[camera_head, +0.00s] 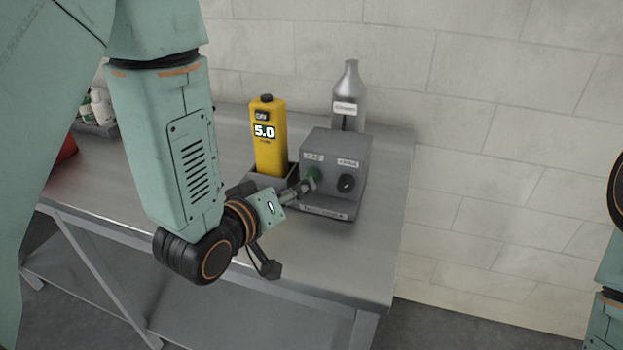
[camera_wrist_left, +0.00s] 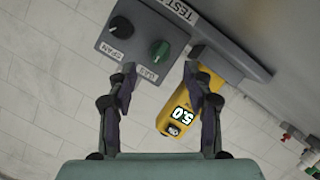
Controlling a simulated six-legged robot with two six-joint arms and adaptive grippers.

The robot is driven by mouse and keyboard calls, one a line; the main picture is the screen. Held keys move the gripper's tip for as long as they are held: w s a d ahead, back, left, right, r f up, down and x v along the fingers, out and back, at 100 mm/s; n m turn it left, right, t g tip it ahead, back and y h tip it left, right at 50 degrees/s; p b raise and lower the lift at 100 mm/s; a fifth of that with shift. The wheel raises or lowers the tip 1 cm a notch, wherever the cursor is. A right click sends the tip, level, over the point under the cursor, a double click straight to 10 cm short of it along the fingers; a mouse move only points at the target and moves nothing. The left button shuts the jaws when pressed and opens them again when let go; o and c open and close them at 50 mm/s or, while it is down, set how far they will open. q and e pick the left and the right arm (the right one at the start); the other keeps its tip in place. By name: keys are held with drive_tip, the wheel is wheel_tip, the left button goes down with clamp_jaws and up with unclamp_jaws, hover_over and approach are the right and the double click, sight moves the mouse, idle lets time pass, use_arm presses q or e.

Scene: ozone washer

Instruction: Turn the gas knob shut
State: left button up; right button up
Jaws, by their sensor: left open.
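The green gas knob (camera_head: 314,175) is on the left of the front face of a grey test box (camera_head: 350,158), beside a black knob (camera_head: 346,183). In the left wrist view the green knob (camera_wrist_left: 159,49) lies just beyond the gap between my fingertips, near the label GAS. My left gripper (camera_head: 301,188) is open in front of the knob; in the left wrist view its fingers (camera_wrist_left: 159,74) stand to either side with nothing between them. I cannot tell whether a fingertip touches the knob. My right gripper is out of view.
A yellow meter (camera_head: 268,140) reading 5.0 stands in a holder left of the box. A silver bottle (camera_head: 348,95) stands behind it. The metal bench (camera_head: 382,235) is clear to the right and in front. A wall is close behind.

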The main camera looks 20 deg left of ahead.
sight(313, 172)
use_arm(q)
drive_tip(key=shift+w+d+f, duration=0.1)
drive_tip(key=shift+w+d, duration=0.15)
drive_tip(key=shift+w, duration=0.25)
drive_tip(key=x, duration=0.5)
drive_tip(key=shift+w+a+f, duration=0.1)
drive_tip(key=shift+w+f, duration=0.1)
drive_tip(key=shift+w, duration=0.1)
drive_tip(key=shift+s+r, duration=0.35)
drive_tip(key=shift+s, duration=0.15)
drive_tip(key=shift+w+f, duration=0.35)
drive_tip(key=shift+w, duration=0.15)
drive_tip(key=c, duration=0.4)
drive_tip(key=shift+s+r, duration=0.15)
drive_tip(key=shift+s, duration=0.1)
drive_tip(key=c, duration=0.4)
clamp_jaws()
